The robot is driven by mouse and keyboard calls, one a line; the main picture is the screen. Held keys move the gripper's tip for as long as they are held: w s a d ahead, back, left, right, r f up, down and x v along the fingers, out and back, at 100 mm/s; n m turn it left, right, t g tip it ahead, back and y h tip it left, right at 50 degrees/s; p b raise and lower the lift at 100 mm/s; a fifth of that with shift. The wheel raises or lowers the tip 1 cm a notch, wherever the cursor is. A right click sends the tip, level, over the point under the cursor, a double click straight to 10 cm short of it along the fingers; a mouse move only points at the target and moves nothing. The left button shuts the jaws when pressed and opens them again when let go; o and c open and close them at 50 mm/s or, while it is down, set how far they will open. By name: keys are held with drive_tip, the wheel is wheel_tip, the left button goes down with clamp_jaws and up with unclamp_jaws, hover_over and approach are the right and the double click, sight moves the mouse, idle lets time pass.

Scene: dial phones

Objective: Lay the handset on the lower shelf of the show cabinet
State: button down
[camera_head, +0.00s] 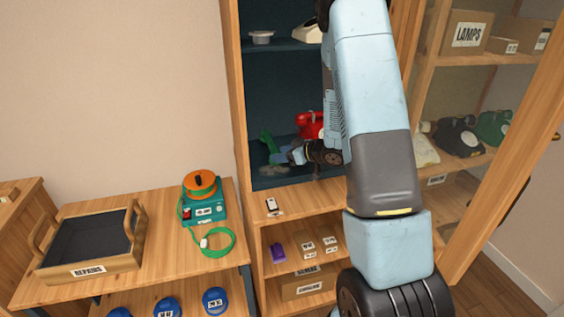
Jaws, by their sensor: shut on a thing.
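The show cabinet (240,100) is a wooden frame with a dark blue inside. Its lower shelf (275,183) is the dark floor below the upper shelf. My gripper (279,157) reaches into this lower space from the right and is shut on a green handset (267,142). The handset slants beside the fingers, close above the lower shelf. I cannot tell whether it touches the shelf. My arm hides the right part of the cabinet. A red phone (309,124) stands on the lower shelf behind my wrist.
On the upper shelf (285,45) are a grey dish (262,37) and a cream phone (307,32). Shelves with more phones (457,137) stand at right.

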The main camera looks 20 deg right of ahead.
drive_tip(key=shift+f, duration=1.5)
drive_tip(key=shift+c, duration=1.9)
unclamp_jaws()
